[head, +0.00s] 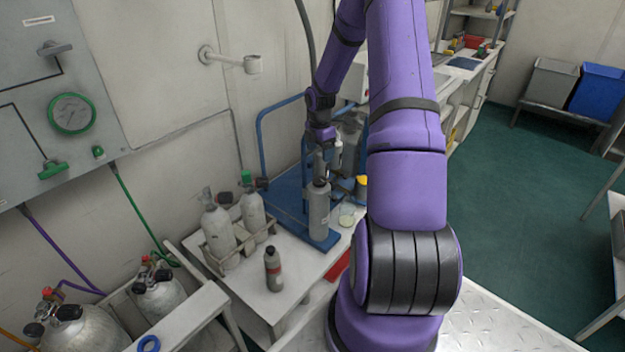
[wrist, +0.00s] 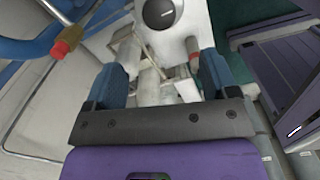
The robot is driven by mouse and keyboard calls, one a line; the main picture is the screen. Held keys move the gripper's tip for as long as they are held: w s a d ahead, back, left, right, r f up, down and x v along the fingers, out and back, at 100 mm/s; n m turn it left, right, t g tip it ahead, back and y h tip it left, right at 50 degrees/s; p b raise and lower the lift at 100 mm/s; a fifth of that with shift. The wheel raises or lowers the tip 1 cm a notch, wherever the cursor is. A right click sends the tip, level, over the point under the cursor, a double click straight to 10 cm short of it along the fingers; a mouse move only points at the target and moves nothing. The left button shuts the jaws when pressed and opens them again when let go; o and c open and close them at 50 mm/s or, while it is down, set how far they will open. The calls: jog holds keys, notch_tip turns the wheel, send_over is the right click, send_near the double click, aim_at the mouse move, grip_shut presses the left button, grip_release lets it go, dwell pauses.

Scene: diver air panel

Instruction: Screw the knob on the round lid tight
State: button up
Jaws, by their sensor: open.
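A dark round knob (wrist: 160,13) with a white mark sits on a light grey top, probably the lid (wrist: 180,32), at the upper edge of the wrist view. My gripper (wrist: 162,70) is open, its two blue fingers apart with nothing held between them. The knob lies beyond the fingertips, apart from them. In the head view my gripper (head: 326,150) is above the blue stand, close to a grey cylinder. I cannot make out the knob or lid there, and my arm hides part of that area. How tight the knob is cannot be seen.
The blue stand (head: 285,195) has a rail and a grey cylinder (head: 319,210). On the white table are a rack with two bottles (head: 220,228) and a small dark bottle (head: 273,268). A red-tipped fitting (wrist: 62,47) is left of my gripper.

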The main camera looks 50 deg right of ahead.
aim_at(320, 179)
jog(key=f, duration=1.2)
jog(key=shift+d, duration=0.2)
jog(key=c, duration=0.9)
jog(key=shift+c, duration=0.2)
